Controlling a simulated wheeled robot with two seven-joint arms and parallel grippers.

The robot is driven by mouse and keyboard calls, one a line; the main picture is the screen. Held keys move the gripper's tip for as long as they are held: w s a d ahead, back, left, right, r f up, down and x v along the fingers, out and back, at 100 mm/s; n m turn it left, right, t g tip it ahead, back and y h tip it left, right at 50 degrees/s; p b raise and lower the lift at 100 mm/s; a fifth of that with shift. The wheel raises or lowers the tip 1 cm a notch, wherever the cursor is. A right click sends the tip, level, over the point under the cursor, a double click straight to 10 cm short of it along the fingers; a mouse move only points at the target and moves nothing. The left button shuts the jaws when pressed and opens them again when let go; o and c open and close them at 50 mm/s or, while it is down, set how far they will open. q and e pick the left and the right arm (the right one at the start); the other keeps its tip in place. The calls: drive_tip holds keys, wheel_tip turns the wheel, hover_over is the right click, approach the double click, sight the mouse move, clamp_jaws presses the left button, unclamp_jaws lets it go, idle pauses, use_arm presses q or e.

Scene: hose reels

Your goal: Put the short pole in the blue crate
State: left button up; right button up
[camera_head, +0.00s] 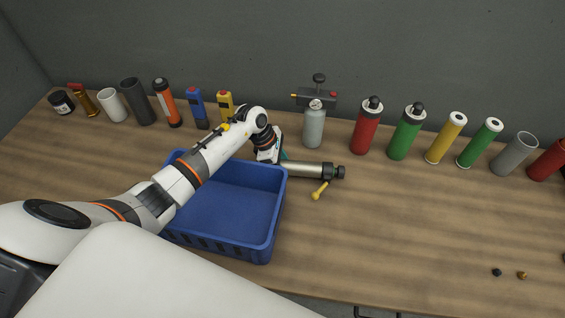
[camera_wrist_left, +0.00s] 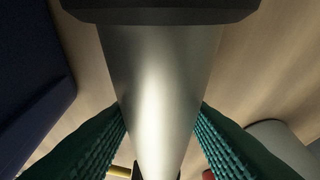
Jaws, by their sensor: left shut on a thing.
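A silver cylinder with black ends, which I take for the short pole (camera_head: 305,169), lies level just right of the blue crate's far right corner. My left gripper (camera_head: 283,158) is shut on it near its left end. In the left wrist view the silver pole (camera_wrist_left: 160,75) runs between the green ribbed fingers of my left gripper (camera_wrist_left: 162,130). I cannot tell whether it touches the table. The blue crate (camera_head: 279,215) stands open on the table, its visible floor empty; my left arm hides its left part. My right gripper is not in view.
A small yellow piece (camera_head: 320,190) shows just below the pole. Behind stands a row of bottles and tubes, including a grey bottle with a valve (camera_head: 314,128) and a red bottle (camera_head: 367,128). The wooden table (camera_head: 410,230) is mostly clear at the front right.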

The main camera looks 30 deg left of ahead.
use_arm(q)
drive_tip(key=shift+f, duration=0.1)
drive_tip(key=o, duration=1.2)
